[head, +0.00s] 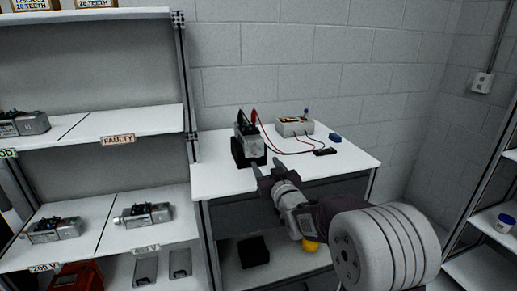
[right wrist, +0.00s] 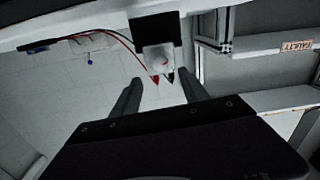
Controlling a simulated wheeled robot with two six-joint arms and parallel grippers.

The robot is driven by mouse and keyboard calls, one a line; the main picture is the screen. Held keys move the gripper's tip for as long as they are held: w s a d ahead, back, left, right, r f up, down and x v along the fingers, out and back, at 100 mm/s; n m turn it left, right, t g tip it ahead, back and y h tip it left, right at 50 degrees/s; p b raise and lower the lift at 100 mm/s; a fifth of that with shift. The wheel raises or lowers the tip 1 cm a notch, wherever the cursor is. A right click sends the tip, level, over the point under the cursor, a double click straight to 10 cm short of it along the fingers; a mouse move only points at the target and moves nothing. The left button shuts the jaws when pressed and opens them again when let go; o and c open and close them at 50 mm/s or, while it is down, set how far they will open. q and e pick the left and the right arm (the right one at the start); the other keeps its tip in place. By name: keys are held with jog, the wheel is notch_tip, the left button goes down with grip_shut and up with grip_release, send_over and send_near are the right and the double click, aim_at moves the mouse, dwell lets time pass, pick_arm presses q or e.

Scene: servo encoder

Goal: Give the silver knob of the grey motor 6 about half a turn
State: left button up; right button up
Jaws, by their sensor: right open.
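A grey motor (head: 252,146) stands in a black holder (head: 238,153) on the white table, with a red and a black clip at its top. I cannot read a number on it. In the right wrist view, which is turned upside down, the pale motor end (right wrist: 157,59) shows between the fingers; I cannot make out the silver knob clearly. My right gripper (head: 266,166) is open and empty, just in front of the motor and apart from it. Its two fingers also show in the right wrist view (right wrist: 159,82), one on each side of the motor. My left gripper is not in view.
A meter box (head: 294,126) with leads, a black probe (head: 325,152) and a small blue item (head: 335,137) lie on the table (head: 215,180). Shelves at the left hold more grey motors (head: 143,215) and a FAULTY label (head: 118,140). The table's front right is clear.

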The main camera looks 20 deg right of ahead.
aim_at(258, 153)
jog(key=w, duration=0.8)
jog(key=shift+w+a, duration=0.15)
jog(key=shift+w, duration=0.1)
grip_shut()
